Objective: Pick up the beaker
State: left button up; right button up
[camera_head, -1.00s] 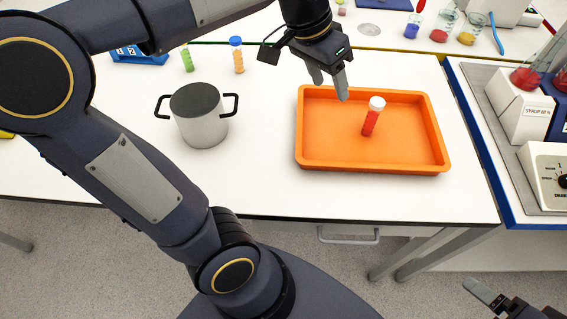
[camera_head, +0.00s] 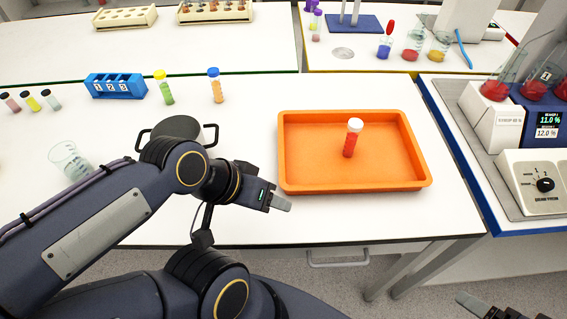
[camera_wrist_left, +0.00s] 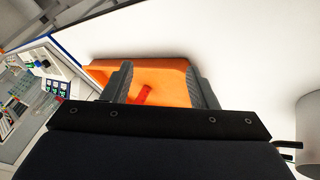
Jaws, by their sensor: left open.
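A clear, empty-looking beaker (camera_head: 70,160) with markings stands on the white bench at the left in the head view. My left forearm passes just in front of it and hides part of its lower right. My left gripper (camera_head: 277,203) is well to the right of the beaker, by the orange tray's front left corner. In the left wrist view its two fingers (camera_wrist_left: 163,85) are apart with nothing held between them, and the beaker is not seen there. My right gripper (camera_head: 478,304) shows only partly at the bottom right corner, away from the bench things.
The orange tray (camera_head: 290,183) holds a red tube with a white cap (camera_head: 352,138). A blue rack (camera_head: 115,87) and capped tubes stand behind. Filled beakers (camera_head: 413,45) are far back.

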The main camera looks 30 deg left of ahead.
aim_at(66, 155)
jog(key=k, duration=0.5)
jog(key=u, duration=2.4)
